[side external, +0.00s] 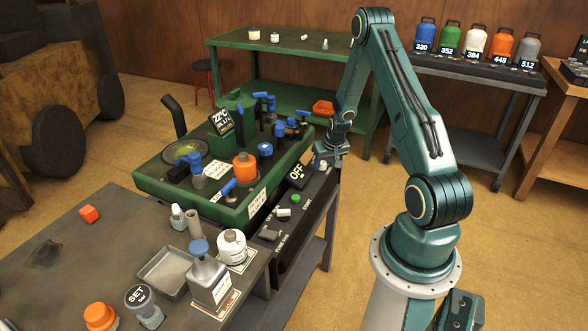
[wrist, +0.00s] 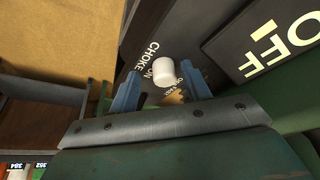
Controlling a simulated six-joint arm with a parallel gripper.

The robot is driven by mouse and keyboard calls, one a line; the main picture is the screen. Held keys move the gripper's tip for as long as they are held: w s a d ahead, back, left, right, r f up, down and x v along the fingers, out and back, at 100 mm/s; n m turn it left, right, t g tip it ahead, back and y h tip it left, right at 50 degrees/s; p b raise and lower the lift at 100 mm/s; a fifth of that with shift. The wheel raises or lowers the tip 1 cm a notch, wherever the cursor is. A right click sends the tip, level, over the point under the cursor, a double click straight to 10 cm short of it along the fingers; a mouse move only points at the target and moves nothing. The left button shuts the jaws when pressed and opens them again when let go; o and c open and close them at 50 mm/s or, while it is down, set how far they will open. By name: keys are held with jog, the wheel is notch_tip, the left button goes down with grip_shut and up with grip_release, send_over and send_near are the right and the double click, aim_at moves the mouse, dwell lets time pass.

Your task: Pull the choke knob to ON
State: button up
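The choke knob (wrist: 165,68) is a small white cylinder on a dark panel (wrist: 152,38). It stands beside lettering that reads CHOKE ON, with smaller lettering on its other side. My gripper (wrist: 161,82) is open, with its two blue fingers on either side of the knob. A gap shows between the knob and each finger; how far the knob reaches between the tips is hard to tell.
A dark OFF plate (wrist: 272,40) lies close to the right finger in the wrist view. Along the panel are a green START button (side external: 295,198) and a white knob (side external: 284,212). Open floor lies right of the panel.

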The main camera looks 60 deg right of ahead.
jog(key=shift+r, duration=0.15)
jog(key=shift+v, duration=0.9)
jog(key=v, duration=1.1)
jog(key=shift+s+a+r, duration=0.15)
jog(key=shift+r, duration=0.15)
